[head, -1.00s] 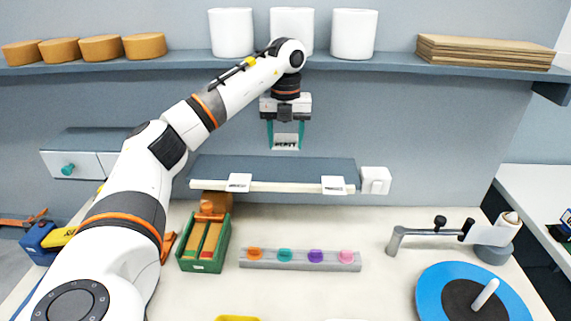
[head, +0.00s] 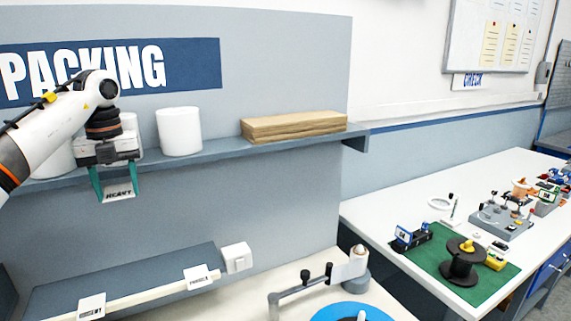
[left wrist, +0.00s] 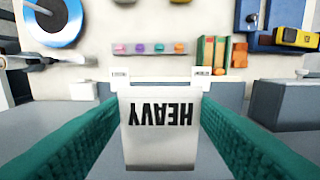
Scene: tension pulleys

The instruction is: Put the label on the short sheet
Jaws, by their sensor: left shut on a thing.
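My left gripper (head: 116,190) is shut on the white label (head: 118,194), which reads HEAVY, and holds it in the air in front of the packing wall. In the left wrist view the label (left wrist: 160,135) hangs between the two green fingers, its text upside down. Pale yellow sheets (head: 490,44) hang on a whiteboard (head: 465,25) on the far wall at upper right, well away from the gripper. I cannot tell which sheet is the short one. My right gripper is not in view.
A shelf (head: 215,148) with white rolls (head: 180,130) and stacked brown boards (head: 292,125) is behind the gripper. A lower ledge (head: 130,282) carries small white cards.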

